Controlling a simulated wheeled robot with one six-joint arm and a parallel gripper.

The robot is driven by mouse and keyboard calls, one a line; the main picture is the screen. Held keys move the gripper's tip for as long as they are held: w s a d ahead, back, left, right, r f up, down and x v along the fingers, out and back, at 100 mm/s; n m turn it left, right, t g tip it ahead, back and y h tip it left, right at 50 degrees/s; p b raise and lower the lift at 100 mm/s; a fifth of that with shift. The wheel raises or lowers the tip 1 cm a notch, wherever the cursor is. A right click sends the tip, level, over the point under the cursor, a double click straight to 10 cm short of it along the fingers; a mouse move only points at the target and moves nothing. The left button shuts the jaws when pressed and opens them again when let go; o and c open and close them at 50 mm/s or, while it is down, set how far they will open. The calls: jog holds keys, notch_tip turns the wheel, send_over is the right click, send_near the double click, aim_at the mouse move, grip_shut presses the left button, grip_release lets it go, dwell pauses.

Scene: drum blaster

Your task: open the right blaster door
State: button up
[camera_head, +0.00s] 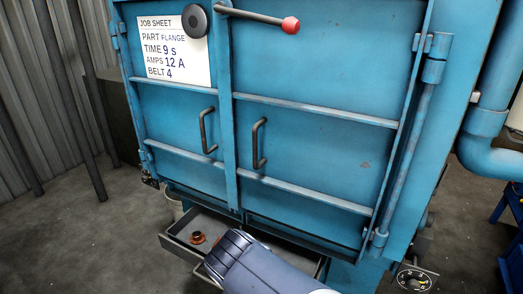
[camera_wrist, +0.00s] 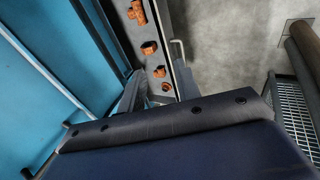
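The right blaster door (camera_head: 320,145) is a blue ribbed panel, closed flush beside the left door (camera_head: 175,110). It has a dark vertical handle (camera_head: 259,143) near the seam and hinges along its right edge. A lever with a red ball end (camera_head: 290,25) lies across its top from the seam. In the wrist view a blue panel (camera_wrist: 35,75) with a pale rail fills the left. My gripper (camera_wrist: 158,75) shows two separated grey fingers with nothing between them, above the tray. In the head view my arm covers the lower middle and the fingers cannot be made out.
A grey tray (camera_head: 180,240) juts out below the doors; orange-brown fittings (camera_wrist: 149,48) lie in it. A job sheet (camera_head: 172,50) is on the left door. Floor at left is clear.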

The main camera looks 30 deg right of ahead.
jog(key=w+d+r+n+t+h+b, duration=0.2)
jog(key=w+d+r+n+h+b, duration=0.25)
jog(key=w+d+n, duration=0.4)
jog(key=n+t+h+b, duration=0.4)
jog(key=n+t+h, duration=0.2)
jog(key=n, duration=0.5)
send_near(254, 148)
jog(key=shift+y, duration=0.35)
jog(key=x, duration=1)
jog(key=shift+w+d+r+p, duration=0.1)
jog(key=shift+d+r+p, duration=0.2)
jog(key=shift+d, duration=0.15)
grip_shut()
